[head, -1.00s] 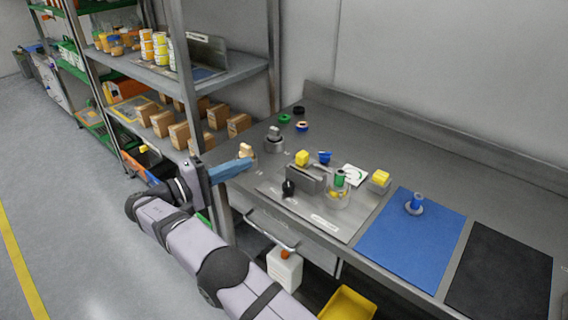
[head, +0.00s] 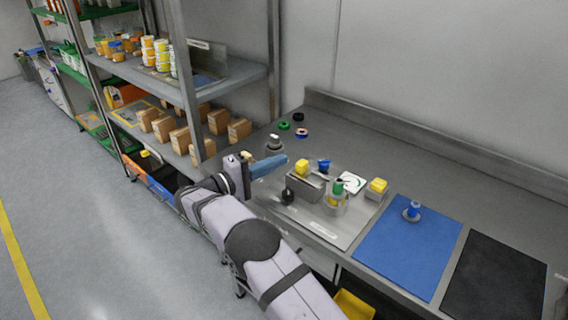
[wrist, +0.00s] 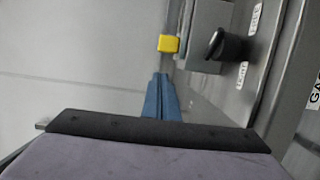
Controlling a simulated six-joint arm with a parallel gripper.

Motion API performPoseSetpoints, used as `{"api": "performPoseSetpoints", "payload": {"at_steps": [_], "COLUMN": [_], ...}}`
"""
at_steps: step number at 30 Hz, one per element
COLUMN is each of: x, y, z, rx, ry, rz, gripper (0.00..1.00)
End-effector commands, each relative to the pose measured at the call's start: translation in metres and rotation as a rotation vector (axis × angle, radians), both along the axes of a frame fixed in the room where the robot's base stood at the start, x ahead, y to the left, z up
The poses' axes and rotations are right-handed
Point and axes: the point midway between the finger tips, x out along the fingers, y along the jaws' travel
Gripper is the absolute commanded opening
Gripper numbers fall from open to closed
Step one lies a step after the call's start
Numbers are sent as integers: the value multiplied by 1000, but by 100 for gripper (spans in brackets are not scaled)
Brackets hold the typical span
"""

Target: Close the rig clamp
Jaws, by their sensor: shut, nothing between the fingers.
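The rig is a grey metal block (head: 304,190) on a light plate (head: 343,238) on the bench. A yellow piece (head: 302,168) sits at its top; it also shows in the wrist view (wrist: 168,43). A black clamp handle (head: 288,197) is at the block's near side. In the wrist view the handle (wrist: 224,43) stands beside labels that seem to read FREE (wrist: 256,17) and TIGHT (wrist: 242,75); I cannot tell which it is set to. My gripper (head: 284,160) has blue fingers, shut and empty, left of the rig and apart from the handle.
A green-topped part in a clear cup (head: 336,205) stands right of the rig, near another yellow-topped block (head: 377,188). A blue mat (head: 400,245) holds a blue and grey part. A metal shelf post (head: 186,80) stands left of my gripper.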

Motion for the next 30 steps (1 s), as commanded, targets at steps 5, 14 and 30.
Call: {"api": "performPoseSetpoints", "payload": {"at_steps": [5, 14, 30], "x": [-9, -18, -21], "y": [-10, -19, -21], "z": [2, 0, 0], "rx": [-1, -1, 1], "ry": [2, 1, -1], "rz": [-2, -2, -2], "gripper": [0, 0, 0]}}
